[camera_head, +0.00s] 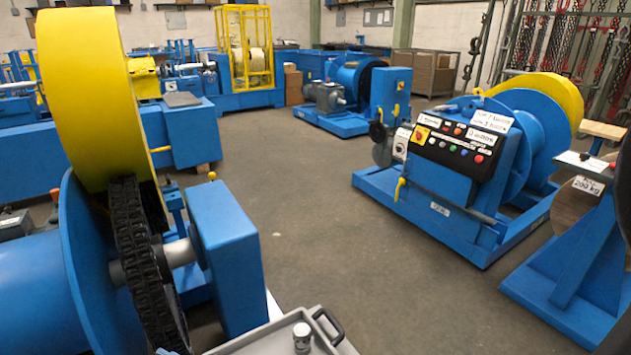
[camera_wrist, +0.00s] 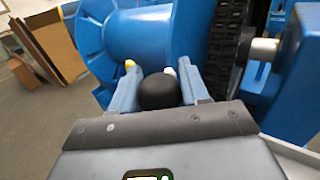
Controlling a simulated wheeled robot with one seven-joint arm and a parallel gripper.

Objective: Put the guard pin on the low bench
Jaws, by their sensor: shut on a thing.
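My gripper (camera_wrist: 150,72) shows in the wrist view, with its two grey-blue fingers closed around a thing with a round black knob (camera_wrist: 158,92). I take this to be the guard pin; most of it is hidden by the knob and the fingers. A small yellow bit and a whitish bit show by the fingertips. The gripper is in front of a large blue drum (camera_wrist: 150,40), beside a black chain (camera_wrist: 224,45). The head view does not show the gripper or the pin clearly. I cannot tell which surface is the low bench.
The chain (camera_head: 137,250) runs under a yellow guard (camera_head: 85,85) at left, with a blue bearing block (camera_head: 228,250) beside it. A grey tray (camera_head: 262,340) with a metal fitting is at the bottom. A blue control console (camera_head: 455,160) stands at right. The middle floor is clear.

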